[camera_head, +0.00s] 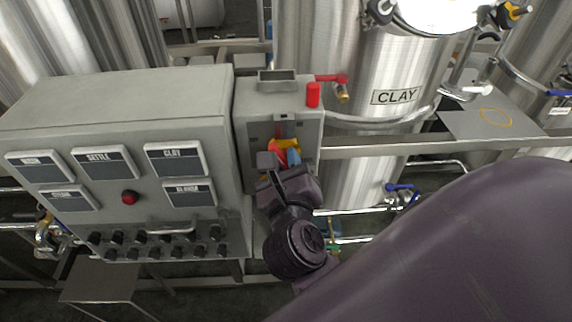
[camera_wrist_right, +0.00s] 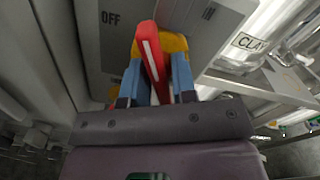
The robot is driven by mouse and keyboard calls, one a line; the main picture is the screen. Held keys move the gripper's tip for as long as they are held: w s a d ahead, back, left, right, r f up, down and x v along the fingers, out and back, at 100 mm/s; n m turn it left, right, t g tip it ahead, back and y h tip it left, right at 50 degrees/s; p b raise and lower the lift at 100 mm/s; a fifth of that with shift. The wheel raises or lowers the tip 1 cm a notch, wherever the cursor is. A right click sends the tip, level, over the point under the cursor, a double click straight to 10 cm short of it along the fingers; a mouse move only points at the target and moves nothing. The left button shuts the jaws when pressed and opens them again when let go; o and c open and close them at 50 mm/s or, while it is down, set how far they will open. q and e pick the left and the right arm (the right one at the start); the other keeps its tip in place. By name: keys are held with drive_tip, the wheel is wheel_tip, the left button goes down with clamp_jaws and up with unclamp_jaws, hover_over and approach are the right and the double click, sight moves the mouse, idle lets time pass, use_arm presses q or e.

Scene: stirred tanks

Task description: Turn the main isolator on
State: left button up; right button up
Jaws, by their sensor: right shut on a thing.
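The main isolator is a red handle with a white stripe (camera_wrist_right: 151,50) on a yellow plate (camera_wrist_right: 174,43), on the front of a small grey box (camera_head: 244,113). In the wrist view the handle stands nearly upright, leaning slightly left. An OFF mark (camera_wrist_right: 110,17) is on the box face to its left. My right gripper (camera_wrist_right: 157,82) is shut on the handle, with a blue finger on each side. In the head view my right gripper (camera_head: 282,158) hides most of the handle. My left gripper is not in view.
A wide grey control panel (camera_head: 110,105) with labels, a red button (camera_head: 130,197) and rows of black knobs stands left of the box. A red lamp (camera_head: 313,94) sits at the box top. A steel tank marked CLAY (camera_head: 395,97) and pipes with blue valve handles (camera_head: 401,187) are to the right.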

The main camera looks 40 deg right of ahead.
drive_tip(key=shift+f+m+b, duration=0.1)
drive_tip(key=shift+m+b, duration=0.25)
drive_tip(key=shift+m, duration=0.65)
drive_tip(key=m+b, duration=0.1)
drive_tip(key=m, duration=0.2)
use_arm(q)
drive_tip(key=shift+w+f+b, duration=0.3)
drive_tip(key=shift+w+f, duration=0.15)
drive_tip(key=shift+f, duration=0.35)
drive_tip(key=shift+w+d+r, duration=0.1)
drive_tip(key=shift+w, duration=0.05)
use_arm(e)
drive_tip(key=shift+m, duration=0.5)
drive_tip(key=o, duration=0.7)
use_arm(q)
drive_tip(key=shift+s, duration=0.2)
